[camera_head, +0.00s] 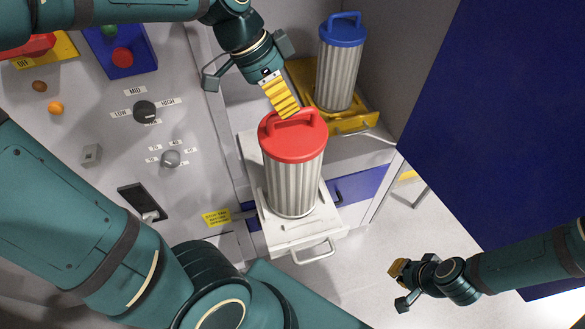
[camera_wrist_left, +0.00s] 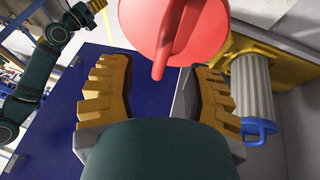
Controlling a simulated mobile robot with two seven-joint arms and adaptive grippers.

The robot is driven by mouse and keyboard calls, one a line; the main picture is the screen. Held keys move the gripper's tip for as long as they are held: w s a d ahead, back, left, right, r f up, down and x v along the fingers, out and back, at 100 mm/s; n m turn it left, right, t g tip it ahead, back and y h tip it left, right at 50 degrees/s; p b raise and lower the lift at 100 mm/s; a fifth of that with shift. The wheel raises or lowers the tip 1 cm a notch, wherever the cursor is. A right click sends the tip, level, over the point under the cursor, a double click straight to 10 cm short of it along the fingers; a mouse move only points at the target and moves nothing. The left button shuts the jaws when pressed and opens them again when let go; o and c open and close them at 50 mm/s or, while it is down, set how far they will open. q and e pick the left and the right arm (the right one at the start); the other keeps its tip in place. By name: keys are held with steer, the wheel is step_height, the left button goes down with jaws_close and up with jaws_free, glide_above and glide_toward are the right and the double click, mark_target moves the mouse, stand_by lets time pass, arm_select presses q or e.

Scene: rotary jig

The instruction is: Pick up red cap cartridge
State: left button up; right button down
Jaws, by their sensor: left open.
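The red cap cartridge (camera_head: 294,165) stands upright on a white pull-out tray (camera_head: 305,240); it has a ribbed pale body and a red handle on its lid. My left gripper (camera_head: 284,104) is at the top of its cap, by the handle. In the left wrist view, the two yellow fingers of my left gripper (camera_wrist_left: 160,82) are spread wide, and the red cap (camera_wrist_left: 180,25) with its handle lies just beyond the gap between them. Whether they touch the cap is unclear. My right gripper (camera_head: 400,286) is at the lower right, far from the cartridge; its opening is unclear.
A blue cap cartridge (camera_head: 339,65) stands on a yellow tray (camera_head: 355,122) behind the red one; it also shows in the left wrist view (camera_wrist_left: 251,90). A control panel (camera_head: 190,110) with knobs is at the left. A large blue panel (camera_head: 500,120) is at the right.

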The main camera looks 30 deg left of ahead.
arm_select(q)
steer(key=x, duration=0.4)
steer(key=shift+w+f+b, duration=0.15)
steer(key=shift+f+b, duration=0.05)
steer(key=shift+b, duration=0.2)
steer(key=shift+r, duration=0.1)
jaws_close()
